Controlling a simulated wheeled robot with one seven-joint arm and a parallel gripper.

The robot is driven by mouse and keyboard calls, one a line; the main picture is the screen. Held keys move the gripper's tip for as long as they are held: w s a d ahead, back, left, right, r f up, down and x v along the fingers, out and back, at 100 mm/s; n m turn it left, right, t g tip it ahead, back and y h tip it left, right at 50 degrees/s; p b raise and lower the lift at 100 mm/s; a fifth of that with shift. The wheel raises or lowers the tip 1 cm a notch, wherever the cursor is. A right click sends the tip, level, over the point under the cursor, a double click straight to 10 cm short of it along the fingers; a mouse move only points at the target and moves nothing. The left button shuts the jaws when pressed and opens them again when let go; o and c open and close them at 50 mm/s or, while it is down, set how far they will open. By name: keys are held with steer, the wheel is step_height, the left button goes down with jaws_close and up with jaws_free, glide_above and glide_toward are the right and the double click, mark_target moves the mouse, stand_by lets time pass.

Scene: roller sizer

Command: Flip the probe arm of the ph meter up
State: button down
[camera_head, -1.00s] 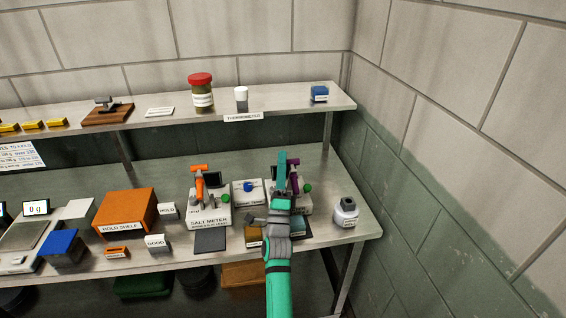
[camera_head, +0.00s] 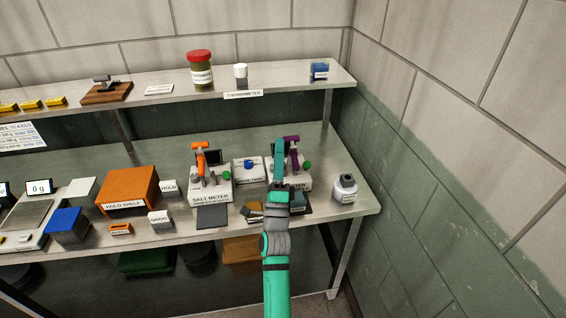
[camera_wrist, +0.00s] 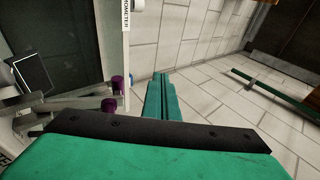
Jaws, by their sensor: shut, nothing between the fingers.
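The pH meter (camera_head: 303,183) is a white box at the right of the bench, partly hidden behind my arm and gripper. Its purple probe arm (camera_head: 293,150) stands up at the back of the box, with a purple crosspiece at its top. A green knob (camera_head: 308,165) sits to its right. My gripper (camera_head: 279,149) is teal and shut with nothing in it, just left of the purple arm. In the wrist view, the shut fingers (camera_wrist: 160,88) point at the wall, and purple-ended metal rods (camera_wrist: 110,104) lie left of them. I cannot tell whether they touch.
The salt meter (camera_head: 210,188) with its orange arm stands to the left. A white box with a blue knob (camera_head: 248,168) sits between the meters. The shelf (camera_head: 290,82) runs above, and the wall is close on the right.

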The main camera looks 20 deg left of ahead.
steer(key=s+d+r, duration=0.1)
steer(key=s+d, duration=0.2)
steer(key=s, duration=0.2)
steer(key=shift+s+d, duration=0.15)
steer(key=shift+s, duration=0.2)
steer(key=shift+w, duration=0.15)
